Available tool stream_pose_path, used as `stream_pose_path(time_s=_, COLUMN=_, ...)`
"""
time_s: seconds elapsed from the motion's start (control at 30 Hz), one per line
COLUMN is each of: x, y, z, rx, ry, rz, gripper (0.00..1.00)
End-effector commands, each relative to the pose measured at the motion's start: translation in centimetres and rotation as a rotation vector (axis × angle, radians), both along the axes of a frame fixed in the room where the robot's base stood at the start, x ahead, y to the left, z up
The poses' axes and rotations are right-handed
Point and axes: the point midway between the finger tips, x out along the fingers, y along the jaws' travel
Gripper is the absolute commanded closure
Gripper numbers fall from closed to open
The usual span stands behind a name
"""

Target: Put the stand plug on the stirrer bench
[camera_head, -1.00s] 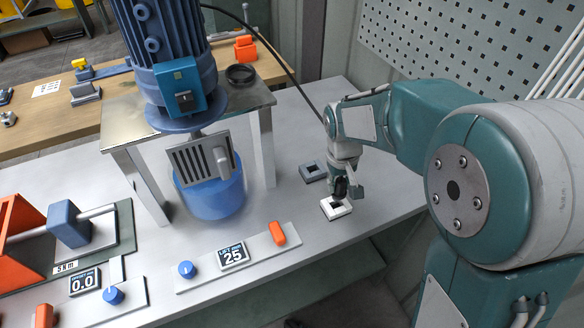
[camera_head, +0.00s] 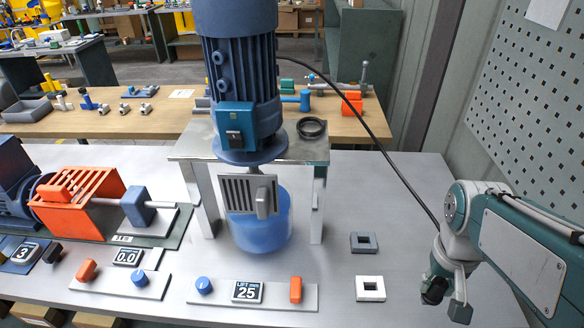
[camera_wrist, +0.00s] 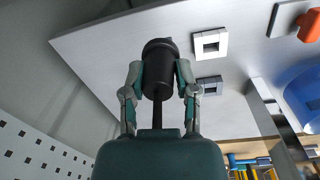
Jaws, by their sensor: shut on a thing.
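My gripper (camera_head: 448,297) is at the right, over the right end of the grey stirrer bench (camera_head: 410,200). In the wrist view its two fingers (camera_wrist: 159,88) are shut on the sides of a dark, rounded plug (camera_wrist: 160,68), taken to be the stand plug. The plug's dark end (camera_head: 434,290) also shows in the head view, partly hidden by the fingers. The plug looks apart from the bench top; its exact height cannot be told. A white square socket (camera_head: 370,298) lies left of the gripper, its opening empty. A grey square socket (camera_head: 364,251) lies behind it, also empty.
A stirrer motor (camera_head: 238,75) stands on a metal frame over a blue vessel (camera_head: 262,225). A black cable (camera_head: 395,170) runs down to the right. A control panel (camera_head: 270,298) lies at the front edge. A perforated wall panel (camera_head: 535,100) stands at right.

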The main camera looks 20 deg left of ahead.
Motion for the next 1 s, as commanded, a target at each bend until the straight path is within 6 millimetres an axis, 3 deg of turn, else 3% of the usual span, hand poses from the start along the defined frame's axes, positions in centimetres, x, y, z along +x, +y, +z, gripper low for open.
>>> stream_pose_path(time_s=0.33, x=0.4, y=-0.8, z=-0.2, rx=0.006, ry=0.002, rz=-0.005, gripper=1.00)
stream_pose_path(time_s=0.77, x=8.1, y=-2.5, z=-3.8, rx=0.006, ry=0.003, rz=-0.006, gripper=1.00)
stream_pose_path(time_s=1.0, x=11.4, y=-3.2, z=-7.6, rx=0.005, ry=0.005, rz=-0.004, gripper=1.00)
